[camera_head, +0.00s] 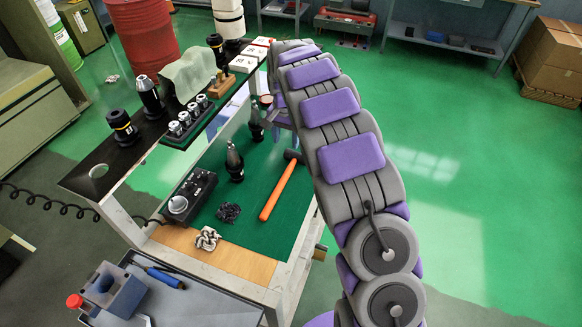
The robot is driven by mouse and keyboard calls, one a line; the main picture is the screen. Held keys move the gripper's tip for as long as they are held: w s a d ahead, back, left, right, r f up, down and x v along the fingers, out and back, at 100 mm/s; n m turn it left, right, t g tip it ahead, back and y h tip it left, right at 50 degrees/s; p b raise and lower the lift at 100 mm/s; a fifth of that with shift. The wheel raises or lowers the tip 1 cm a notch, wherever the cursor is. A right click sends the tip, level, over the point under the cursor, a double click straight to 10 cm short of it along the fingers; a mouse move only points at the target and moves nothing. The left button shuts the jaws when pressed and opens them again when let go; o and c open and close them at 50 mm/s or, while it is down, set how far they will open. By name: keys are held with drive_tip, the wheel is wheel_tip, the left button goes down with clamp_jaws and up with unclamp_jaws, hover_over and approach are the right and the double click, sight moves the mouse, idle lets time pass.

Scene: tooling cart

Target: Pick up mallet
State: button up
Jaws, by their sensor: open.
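The mallet (279,191) lies on the green mat of the cart's lower shelf. It has an orange handle and a dark head. The handle runs from lower left to upper right, and the head end is close to my arm in the picture. My gripper (279,118) is partly visible at the far end of my arm, above the cart and beyond the mallet in the picture. It is open and apart from the mallet. Its fingertips are mostly hidden by the arm.
Dark tool holders (235,160) and a black control box (189,195) stand left of the mallet. A black upper shelf (85,175) with tool holders overhangs the left side. A grey tray (215,305) sits at the front. Green floor (450,130) is open on the right.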

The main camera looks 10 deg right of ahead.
drive_tip(key=b, duration=0.2)
hover_over(286, 172)
drive_tip(key=f, duration=0.9)
drive_tip(key=shift+w+d+f, duration=0.1)
drive_tip(key=shift+w+f, duration=0.05)
drive_tip(key=shift+w, duration=0.05)
drive_tip(key=shift+s+f+b, duration=0.15)
drive_tip(key=shift+f+b, duration=0.25)
drive_tip(key=shift+f, duration=1)
drive_tip(key=shift+s+f+b, duration=0.1)
drive_tip(key=shift+f+b, duration=0.3)
drive_tip(key=shift+f, duration=0.95)
drive_tip(key=shift+r, duration=0.1)
clamp_jaws()
